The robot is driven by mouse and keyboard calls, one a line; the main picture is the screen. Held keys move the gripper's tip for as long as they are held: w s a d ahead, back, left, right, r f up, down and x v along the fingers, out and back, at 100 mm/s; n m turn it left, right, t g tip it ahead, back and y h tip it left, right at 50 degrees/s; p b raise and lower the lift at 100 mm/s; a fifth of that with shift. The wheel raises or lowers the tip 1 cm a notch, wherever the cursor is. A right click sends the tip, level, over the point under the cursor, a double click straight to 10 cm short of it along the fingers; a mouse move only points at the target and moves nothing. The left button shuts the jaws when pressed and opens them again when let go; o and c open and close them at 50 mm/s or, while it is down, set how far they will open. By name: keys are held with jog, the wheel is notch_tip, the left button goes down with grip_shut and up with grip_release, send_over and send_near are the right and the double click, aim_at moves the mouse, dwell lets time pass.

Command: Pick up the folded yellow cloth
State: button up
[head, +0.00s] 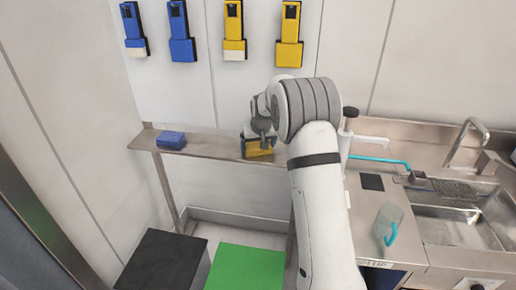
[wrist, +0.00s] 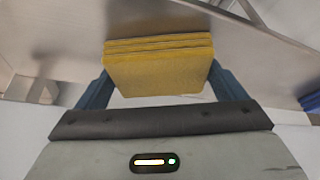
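The folded yellow cloth (wrist: 158,65) is a thick layered block between the two fingers of my gripper (wrist: 159,75) in the wrist view. The blue-grey fingers meet its left and right sides with no gap that I can see. In the head view the cloth (head: 259,152) shows under my gripper (head: 258,140), at the right part of the narrow metal shelf (head: 215,146). My arm and gripper hide part of it. I cannot tell whether it still touches the shelf.
A folded blue cloth (head: 171,139) lies on the left part of the shelf. Blue and yellow holders (head: 233,30) hang on the wall above. At right are a counter with a clear jug (head: 388,222) and a steel sink (head: 455,225). Black (head: 160,262) and green (head: 245,268) boxes stand below.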

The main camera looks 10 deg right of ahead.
aim_at(257, 143)
jog(key=c, duration=0.4)
jog(key=shift+r, duration=0.2)
jog(key=shift+r, duration=0.25)
notch_tip(257, 143, up, 3)
jog(key=shift+s+f+b, duration=0.1)
jog(key=shift+s+b, duration=0.05)
jog(key=shift+b, duration=0.45)
jog(key=s+b, duration=0.4)
jog(key=s, duration=1.3)
jog(key=shift+s, duration=0.4)
